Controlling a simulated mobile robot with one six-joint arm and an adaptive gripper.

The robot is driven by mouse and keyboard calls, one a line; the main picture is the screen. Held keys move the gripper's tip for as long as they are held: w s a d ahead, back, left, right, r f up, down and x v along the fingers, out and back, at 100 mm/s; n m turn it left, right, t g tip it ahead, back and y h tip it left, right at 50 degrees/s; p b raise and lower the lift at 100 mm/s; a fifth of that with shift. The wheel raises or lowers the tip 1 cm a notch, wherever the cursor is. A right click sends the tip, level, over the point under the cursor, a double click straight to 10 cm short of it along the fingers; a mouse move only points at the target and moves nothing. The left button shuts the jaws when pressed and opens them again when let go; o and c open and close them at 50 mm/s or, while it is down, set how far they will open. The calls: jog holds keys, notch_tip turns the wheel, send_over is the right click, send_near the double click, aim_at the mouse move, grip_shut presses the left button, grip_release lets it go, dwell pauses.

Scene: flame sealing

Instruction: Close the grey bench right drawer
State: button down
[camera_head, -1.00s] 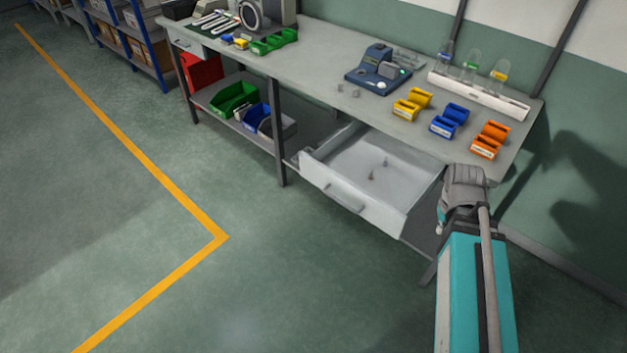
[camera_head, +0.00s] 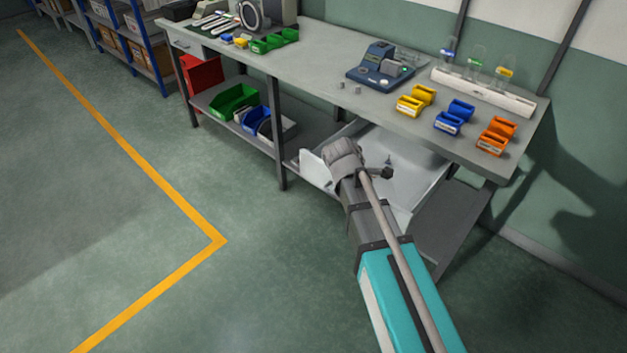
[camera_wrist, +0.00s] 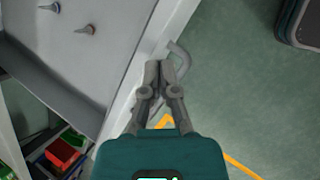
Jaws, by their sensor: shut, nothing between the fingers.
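The grey bench (camera_head: 330,62) has its right drawer (camera_head: 315,168) pulled open below the top. My arm covers much of the drawer front in the head view. In the wrist view the drawer's pale front panel (camera_wrist: 168,32) runs diagonally, with its grey bar handle (camera_wrist: 180,58) on the outer side. My gripper (camera_wrist: 160,66) is shut and empty, its fingertips at the front panel and close beside the handle. I cannot tell whether they touch. Two small pointed items (camera_wrist: 86,29) lie inside the drawer. The gripper's fingers are hidden in the head view.
Yellow (camera_head: 416,101), blue (camera_head: 454,117) and orange (camera_head: 495,136) bins stand on the bench top, near a blue device (camera_head: 380,68). A lower shelf holds a green bin (camera_head: 233,101). A bench leg (camera_head: 278,140) stands left of the drawer. Floor in front is clear.

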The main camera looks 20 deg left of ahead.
jog(key=s+a+n+t+b, duration=0.1)
jog(key=a+n+t, duration=0.1)
jog(key=a+n, duration=0.4)
jog(key=s+a+n+t+b, duration=0.2)
jog(key=a+n, duration=0.4)
jog(key=a, duration=1)
jog(key=shift+f+b, duration=0.3)
jog(key=shift+f, duration=0.1)
jog(key=shift+f, duration=0.1)
jog(key=b, duration=0.7)
send_near(317, 177)
jog(key=x, duration=0.3)
jog(key=s+f+x, duration=0.1)
jog(key=x, duration=0.1)
jog(key=shift+w+f, duration=0.2)
jog(key=shift+w, duration=0.05)
jog(key=shift+w+d, duration=0.4)
jog(key=shift+w, duration=0.3)
jog(key=shift+a, duration=0.1)
